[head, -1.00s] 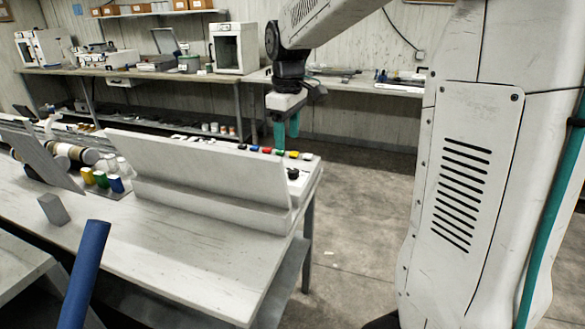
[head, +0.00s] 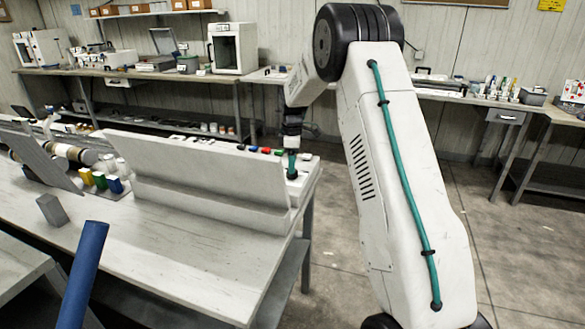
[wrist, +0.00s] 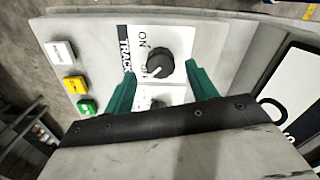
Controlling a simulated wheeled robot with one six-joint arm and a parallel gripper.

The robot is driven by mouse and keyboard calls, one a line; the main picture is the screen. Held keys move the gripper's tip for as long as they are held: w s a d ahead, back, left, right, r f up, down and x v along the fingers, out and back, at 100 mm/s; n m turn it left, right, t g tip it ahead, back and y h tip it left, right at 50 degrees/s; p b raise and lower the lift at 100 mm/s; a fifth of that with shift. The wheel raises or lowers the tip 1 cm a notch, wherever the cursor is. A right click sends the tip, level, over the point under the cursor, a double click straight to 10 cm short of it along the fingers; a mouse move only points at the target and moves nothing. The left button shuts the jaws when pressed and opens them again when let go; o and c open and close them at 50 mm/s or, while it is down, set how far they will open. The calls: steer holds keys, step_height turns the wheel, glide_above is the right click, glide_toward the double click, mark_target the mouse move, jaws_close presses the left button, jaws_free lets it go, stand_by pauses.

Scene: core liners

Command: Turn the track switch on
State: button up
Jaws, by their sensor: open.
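The track switch is a black rotary knob (wrist: 160,62) on a white plate (wrist: 188,42), with TRACK, ON and OFF lettering, in the wrist view. The knob's pointer mark looks turned toward the OFF side. My gripper (wrist: 160,82) is open, its two teal fingers on either side of the knob's near side; I cannot tell whether they touch it. In the head view, my gripper (head: 292,165) points down at the right end of the control panel (head: 308,180). The knob is hidden there behind the fingers.
White (wrist: 60,50), yellow (wrist: 75,85) and green (wrist: 88,107) buttons lie left of the switch in the wrist view. In the head view, the panel's tall white back board (head: 200,175) stands close by. Open floor (head: 345,230) lies to the right.

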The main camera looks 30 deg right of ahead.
steer(key=shift+f, duration=1.25)
steer(key=c, duration=1)
